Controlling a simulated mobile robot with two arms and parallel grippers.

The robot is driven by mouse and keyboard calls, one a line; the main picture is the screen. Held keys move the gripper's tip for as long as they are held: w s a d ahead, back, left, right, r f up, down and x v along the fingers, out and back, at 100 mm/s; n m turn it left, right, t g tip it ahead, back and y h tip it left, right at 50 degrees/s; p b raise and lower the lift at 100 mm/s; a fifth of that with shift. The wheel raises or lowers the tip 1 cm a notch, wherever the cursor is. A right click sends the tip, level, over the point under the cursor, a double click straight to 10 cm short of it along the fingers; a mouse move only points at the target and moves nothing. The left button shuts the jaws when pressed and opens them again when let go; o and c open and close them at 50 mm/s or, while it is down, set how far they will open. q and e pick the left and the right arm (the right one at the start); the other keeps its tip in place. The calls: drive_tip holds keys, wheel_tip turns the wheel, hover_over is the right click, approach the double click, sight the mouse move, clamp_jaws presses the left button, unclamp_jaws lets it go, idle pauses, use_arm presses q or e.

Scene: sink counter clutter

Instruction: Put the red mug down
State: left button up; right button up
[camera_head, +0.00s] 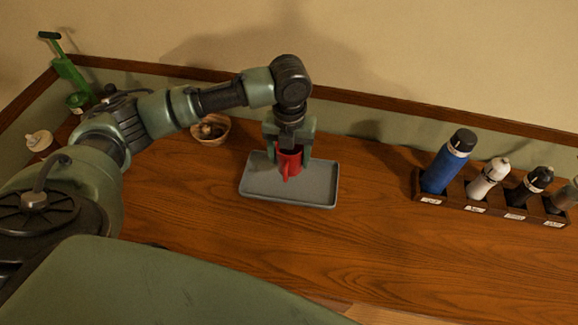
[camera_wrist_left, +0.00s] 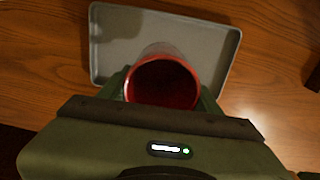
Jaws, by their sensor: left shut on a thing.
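The red mug (camera_head: 290,161) is in my left gripper (camera_head: 289,150), which is shut on it from above. The mug is upright, over the grey tray (camera_head: 317,191) on the wooden counter. I cannot tell whether its base touches the tray. In the left wrist view the mug (camera_wrist_left: 163,82) shows its open, dark red inside between the two fingers of my left gripper (camera_wrist_left: 163,90), with the tray (camera_wrist_left: 215,45) behind it. My right gripper is not in view.
A wooden rack (camera_head: 490,209) with a blue bottle (camera_head: 446,165) and several other bottles stands at the right. A small bowl (camera_head: 211,130) sits left of the tray. A green object (camera_head: 66,66) stands at the far left. The counter between tray and rack is clear.

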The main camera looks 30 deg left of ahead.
sight(290, 171)
use_arm(q)
drive_tip(key=shift+d+f, duration=0.1)
drive_tip(key=shift+f, duration=0.7)
wheel_tip(290, 171, down, 3)
drive_tip(key=shift+f+p, duration=0.2)
drive_tip(key=shift+p, duration=0.2)
drive_tip(key=shift+f, duration=0.4)
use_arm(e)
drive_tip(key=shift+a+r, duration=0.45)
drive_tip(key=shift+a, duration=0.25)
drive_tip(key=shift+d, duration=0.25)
use_arm(q)
drive_tip(key=o, duration=1.7)
drive_tip(key=shift+f, duration=0.15)
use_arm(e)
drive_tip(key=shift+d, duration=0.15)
